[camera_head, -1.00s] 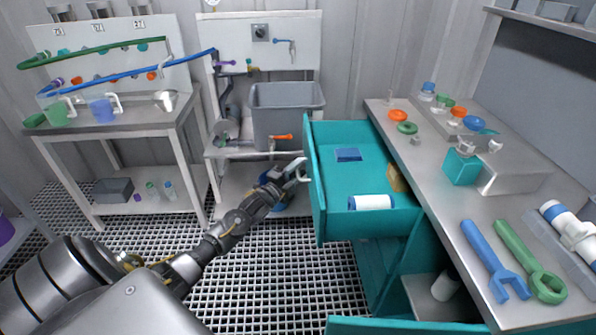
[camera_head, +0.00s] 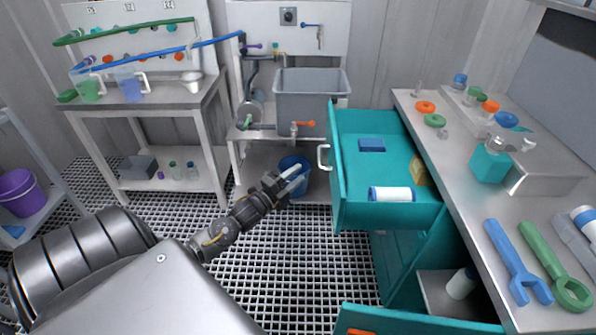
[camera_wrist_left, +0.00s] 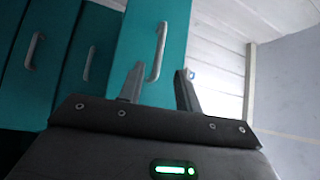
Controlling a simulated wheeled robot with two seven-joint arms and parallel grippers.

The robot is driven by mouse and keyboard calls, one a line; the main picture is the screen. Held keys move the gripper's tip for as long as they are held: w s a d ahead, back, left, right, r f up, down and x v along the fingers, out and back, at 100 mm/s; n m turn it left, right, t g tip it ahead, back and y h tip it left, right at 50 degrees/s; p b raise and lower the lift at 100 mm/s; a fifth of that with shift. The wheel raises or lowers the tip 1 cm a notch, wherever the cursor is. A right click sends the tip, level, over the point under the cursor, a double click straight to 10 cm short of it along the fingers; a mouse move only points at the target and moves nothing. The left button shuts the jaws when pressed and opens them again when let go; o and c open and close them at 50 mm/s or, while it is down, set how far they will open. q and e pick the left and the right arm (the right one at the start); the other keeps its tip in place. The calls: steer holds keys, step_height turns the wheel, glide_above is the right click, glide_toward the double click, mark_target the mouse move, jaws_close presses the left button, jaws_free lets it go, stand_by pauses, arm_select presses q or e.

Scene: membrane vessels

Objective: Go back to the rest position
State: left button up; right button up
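My left gripper (camera_head: 300,174) is open and empty, to the left of the open teal drawer (camera_head: 336,190) and a little below the drawer's handle (camera_head: 323,157). In the left wrist view its two fingers (camera_wrist_left: 159,72) stand apart with nothing between them. The drawer handle (camera_wrist_left: 157,52) shows beyond the fingertips there, apart from them. The drawer holds a blue block (camera_head: 371,145), a white roll with blue ends (camera_head: 391,194) and a yellowish block (camera_head: 419,170). My right gripper is not in view.
A blue bucket (camera_head: 292,163) stands behind my left gripper, under the grey sink (camera_head: 312,95). The steel counter (camera_head: 455,180) on the right bears a blue wrench (camera_head: 517,262) and a green wrench (camera_head: 556,267). Another teal drawer (camera_head: 400,322) juts out low in front. The grated floor at centre is clear.

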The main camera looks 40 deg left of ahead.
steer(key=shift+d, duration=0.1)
